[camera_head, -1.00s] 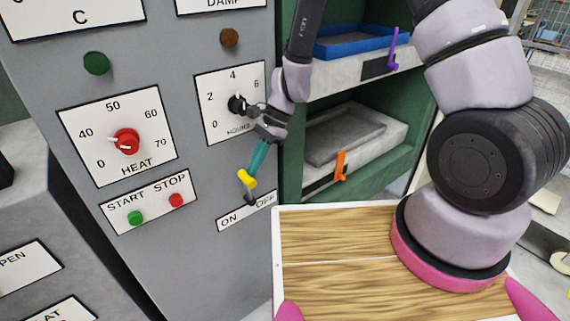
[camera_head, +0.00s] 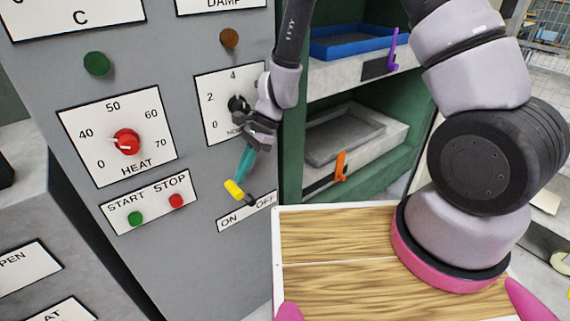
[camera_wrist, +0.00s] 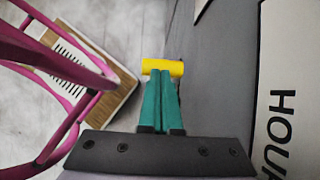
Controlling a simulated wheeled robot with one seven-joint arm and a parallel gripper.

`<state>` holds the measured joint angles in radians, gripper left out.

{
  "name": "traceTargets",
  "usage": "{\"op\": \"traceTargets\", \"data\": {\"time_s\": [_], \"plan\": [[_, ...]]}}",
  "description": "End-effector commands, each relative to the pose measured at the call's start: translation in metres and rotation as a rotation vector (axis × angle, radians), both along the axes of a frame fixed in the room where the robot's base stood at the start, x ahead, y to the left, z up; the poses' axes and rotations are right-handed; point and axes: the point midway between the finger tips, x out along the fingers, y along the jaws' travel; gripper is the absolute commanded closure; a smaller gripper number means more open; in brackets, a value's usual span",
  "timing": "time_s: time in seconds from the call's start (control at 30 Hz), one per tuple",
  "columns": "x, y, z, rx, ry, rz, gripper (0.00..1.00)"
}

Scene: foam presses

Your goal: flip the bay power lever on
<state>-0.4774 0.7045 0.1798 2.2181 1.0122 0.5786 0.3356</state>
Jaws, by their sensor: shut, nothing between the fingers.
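The bay power lever has a yellow handle (camera_head: 233,190) and a dark stem, on the grey panel above the ON/OFF label (camera_head: 247,211). The handle points left, toward the ON side. My gripper (camera_head: 242,178) has teal fingers that are shut together with nothing between them. Their tips are right at the yellow handle, seemingly against it. In the wrist view the yellow handle (camera_wrist: 163,67) lies crosswise just beyond the closed fingertips (camera_wrist: 160,77).
The red HEAT knob (camera_head: 126,142) and the START/STOP buttons (camera_head: 155,203) are to the left. The HOURS knob (camera_head: 237,104) is partly behind my wrist. Green press shelves (camera_head: 292,150) with trays stand to the right. A wooden board (camera_head: 335,240) is below.

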Motion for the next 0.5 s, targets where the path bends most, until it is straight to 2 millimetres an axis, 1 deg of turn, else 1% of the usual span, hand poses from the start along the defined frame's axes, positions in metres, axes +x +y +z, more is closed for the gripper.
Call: {"op": "traceTargets", "data": {"time_s": [0.13, 0.23, 0.37, 0.5], "plan": [[0.001, -0.001, 0.002, 0.001, -0.001, 0.000, 1.00], [0.005, -0.005, 0.010, 0.001, -0.003, -0.002, 1.00], [0.012, -0.016, 0.031, 0.003, -0.006, -0.002, 1.00], [0.021, -0.029, 0.056, 0.002, -0.005, 0.000, 1.00]]}}
